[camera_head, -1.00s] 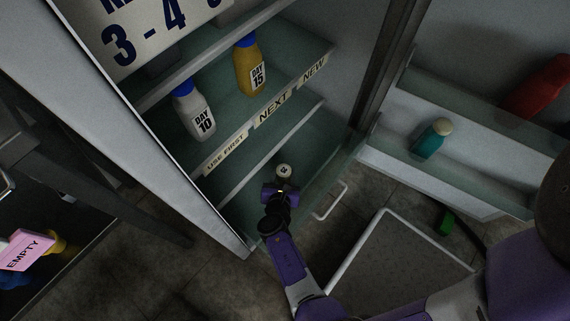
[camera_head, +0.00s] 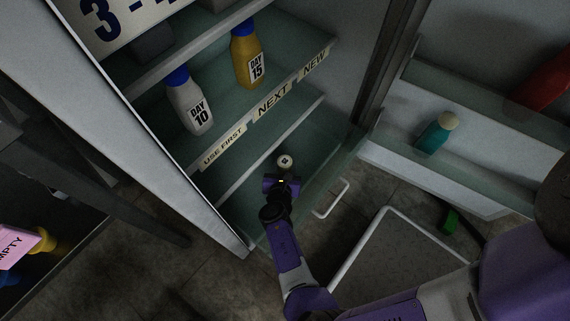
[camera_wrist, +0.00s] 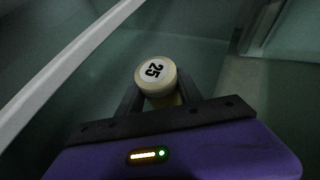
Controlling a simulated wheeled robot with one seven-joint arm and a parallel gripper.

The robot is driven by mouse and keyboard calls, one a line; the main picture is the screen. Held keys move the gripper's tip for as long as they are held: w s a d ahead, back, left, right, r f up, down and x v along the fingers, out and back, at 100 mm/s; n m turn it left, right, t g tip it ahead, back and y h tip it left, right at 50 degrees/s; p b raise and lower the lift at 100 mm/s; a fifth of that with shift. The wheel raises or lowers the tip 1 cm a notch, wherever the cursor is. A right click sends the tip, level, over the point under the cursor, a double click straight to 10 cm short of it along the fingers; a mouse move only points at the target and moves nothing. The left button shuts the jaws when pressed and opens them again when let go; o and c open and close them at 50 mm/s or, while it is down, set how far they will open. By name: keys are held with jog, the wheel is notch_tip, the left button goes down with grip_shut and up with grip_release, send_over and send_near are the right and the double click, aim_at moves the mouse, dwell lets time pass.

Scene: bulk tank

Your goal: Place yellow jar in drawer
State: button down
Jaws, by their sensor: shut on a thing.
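My gripper (camera_head: 284,178) is shut on a small jar (camera_head: 285,161) with a pale round lid. The jar is over the open glass-walled drawer (camera_head: 318,160) at the bottom of the fridge. I cannot tell whether its base touches the drawer floor, as my gripper hides it. The drawer's white handle (camera_head: 332,199) is at its front right.
A white DAY 10 bottle (camera_head: 188,103) and a yellow DAY 15 bottle (camera_head: 246,58) stand on the shelf above. The open fridge door holds a teal bottle (camera_head: 436,133) and a red bottle (camera_head: 546,82). A grey tray (camera_head: 395,255) lies on the floor.

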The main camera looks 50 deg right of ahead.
jog(key=shift+f, duration=0.3)
jog(key=c, duration=0.8)
grip_release()
jog(key=shift+r, duration=0.45)
jog(key=p+v, duration=0.5)
jog(key=v, duration=0.7)
jog(key=shift+r+p, duration=0.15)
jog(key=shift+p, duration=0.2)
